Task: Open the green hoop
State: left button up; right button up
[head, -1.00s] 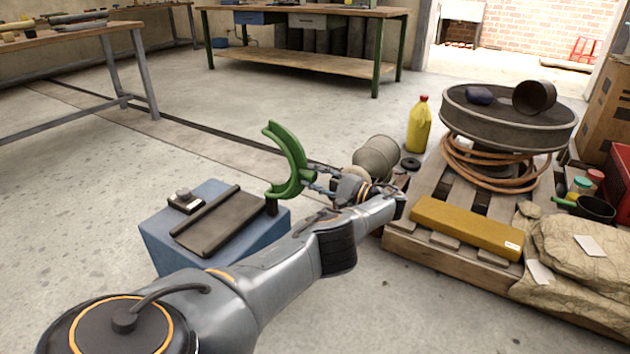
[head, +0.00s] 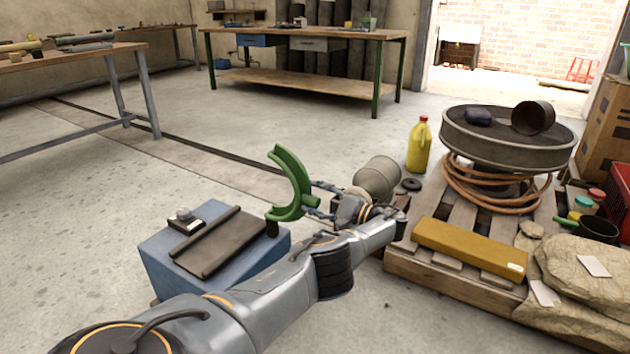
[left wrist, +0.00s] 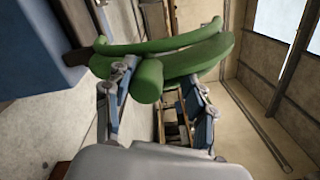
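The green hoop (head: 292,185) is a thick C-shaped ring standing at the right edge of the blue box (head: 165,262), by a short dark post (head: 272,229). In the left wrist view the hoop (left wrist: 205,57) shows as two curved bars spread apart on the left, with a rounded green end towards me. My left gripper (head: 317,203) is at the hoop's right side. In the left wrist view its fingers (left wrist: 157,85) stand apart on both sides of the rounded end; the left finger looks close to it, with a gap on the right. Contact is unclear. My right gripper is out of view.
A dark plate (head: 222,243) and small grey device (head: 184,218) lie on the box. A pallet (head: 430,275) with a yellow block (head: 468,248), sacks and coiled hose is at right. A yellow jug (head: 418,148) stands behind. Floor beyond the box is clear.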

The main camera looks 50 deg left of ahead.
pick_arm(q)
jog(key=shift+r, duration=0.95)
jog(key=r, duration=0.7)
jog(key=shift+w+d, duration=0.1)
jog(key=shift+d, duration=0.1)
jog(key=shift+r, duration=0.3)
jog(key=shift+a+r, duration=0.1)
